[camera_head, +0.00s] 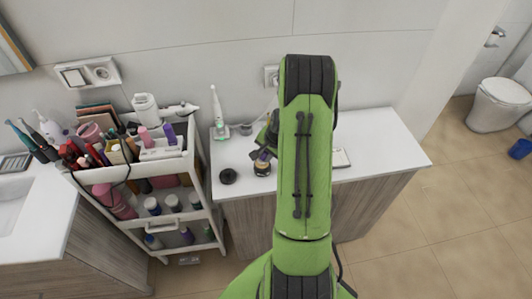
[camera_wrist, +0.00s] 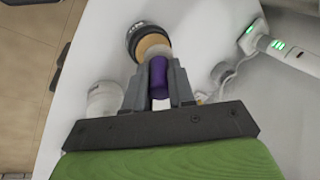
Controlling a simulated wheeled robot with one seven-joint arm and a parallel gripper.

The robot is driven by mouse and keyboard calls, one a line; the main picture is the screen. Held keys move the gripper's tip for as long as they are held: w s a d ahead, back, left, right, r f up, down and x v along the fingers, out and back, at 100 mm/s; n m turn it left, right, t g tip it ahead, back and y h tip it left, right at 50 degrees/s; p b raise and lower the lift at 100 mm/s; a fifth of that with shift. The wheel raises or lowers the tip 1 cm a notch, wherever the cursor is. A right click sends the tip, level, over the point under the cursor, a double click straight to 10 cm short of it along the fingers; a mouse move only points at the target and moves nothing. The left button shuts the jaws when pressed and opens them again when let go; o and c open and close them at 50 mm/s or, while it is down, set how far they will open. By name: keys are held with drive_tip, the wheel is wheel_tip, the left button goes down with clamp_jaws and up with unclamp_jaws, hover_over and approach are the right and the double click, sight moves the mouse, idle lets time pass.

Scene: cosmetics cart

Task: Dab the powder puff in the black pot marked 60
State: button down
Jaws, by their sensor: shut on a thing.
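My gripper (camera_wrist: 158,88) is shut on the purple handle of the powder puff (camera_wrist: 158,75), which also shows in the head view (camera_head: 264,156). The puff's pale round pad points at a dark round pot (camera_wrist: 132,36) with tan contents. The pad overlaps the pot's mouth in the wrist view; I cannot tell whether it touches the powder. No 60 mark is readable. My arm hides part of the counter.
A white electric toothbrush (camera_head: 217,112) stands near the wall. A whitish jar (camera_wrist: 104,98) is beside my gripper in the wrist view. A crowded white cart (camera_head: 196,165) stands left. The counter's right end is clear.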

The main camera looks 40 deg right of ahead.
drive_tip(key=shift+a+f+b, duration=0.1)
drive_tip(key=shift+f+b, duration=0.45)
drive_tip(key=shift+b, duration=0.1)
idle(1.4)
drive_tip(key=shift+r+p, duration=2.3)
drive_tip(key=shift+r, duration=1.4)
drive_tip(key=shift+f, duration=0.1)
